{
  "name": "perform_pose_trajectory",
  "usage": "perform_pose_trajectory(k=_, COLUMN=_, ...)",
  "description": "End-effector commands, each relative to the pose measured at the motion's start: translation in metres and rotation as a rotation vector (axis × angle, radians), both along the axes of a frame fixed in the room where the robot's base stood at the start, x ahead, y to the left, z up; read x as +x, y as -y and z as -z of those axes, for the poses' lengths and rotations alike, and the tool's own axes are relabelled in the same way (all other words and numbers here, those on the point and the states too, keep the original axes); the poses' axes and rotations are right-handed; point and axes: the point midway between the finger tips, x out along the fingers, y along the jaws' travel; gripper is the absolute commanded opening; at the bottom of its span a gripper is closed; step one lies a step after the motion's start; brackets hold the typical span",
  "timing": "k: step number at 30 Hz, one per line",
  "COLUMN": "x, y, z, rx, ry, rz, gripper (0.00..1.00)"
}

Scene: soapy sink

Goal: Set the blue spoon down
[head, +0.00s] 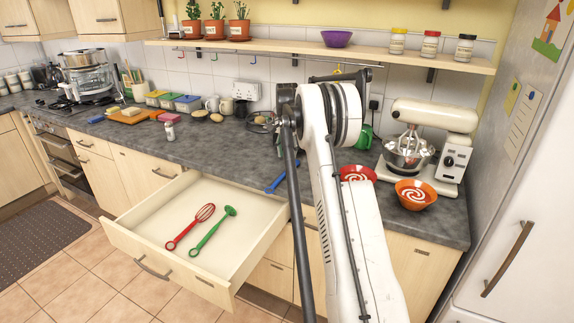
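A thin blue handle (276,184), probably the blue spoon's, shows at the counter's front edge, just left of my arm. The open drawer (125,237) below the counter holds a red whisk (190,227) and a green utensil (212,231), lying side by side.
A white stand mixer (435,118) with a metal bowl stands at the right. Cutting boards (130,115), containers and mugs line the left counter. The dark counter (215,145) has free room left of my arm.

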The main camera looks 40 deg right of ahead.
Motion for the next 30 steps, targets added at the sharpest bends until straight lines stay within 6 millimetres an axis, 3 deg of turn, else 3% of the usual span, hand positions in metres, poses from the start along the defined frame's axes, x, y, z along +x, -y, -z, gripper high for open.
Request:
perform_pose_trajectory(k=6, x=0.0, y=0.0, z=-0.036, rx=0.0, ry=0.0, rz=0.0, gripper=0.34)
perform_pose_trajectory(k=14, x=0.0, y=-0.007, z=-0.058, rx=-0.004, ry=0.005, rz=-0.012, gripper=0.34)
perform_pose_trajectory(k=20, x=-0.002, y=-0.053, z=-0.097, rx=-0.027, ry=0.041, rz=-0.098, gripper=0.34)
perform_pose_trajectory(k=30, x=-0.034, y=-0.164, z=-0.171, rx=-0.089, ry=0.134, rz=-0.307, gripper=0.34)
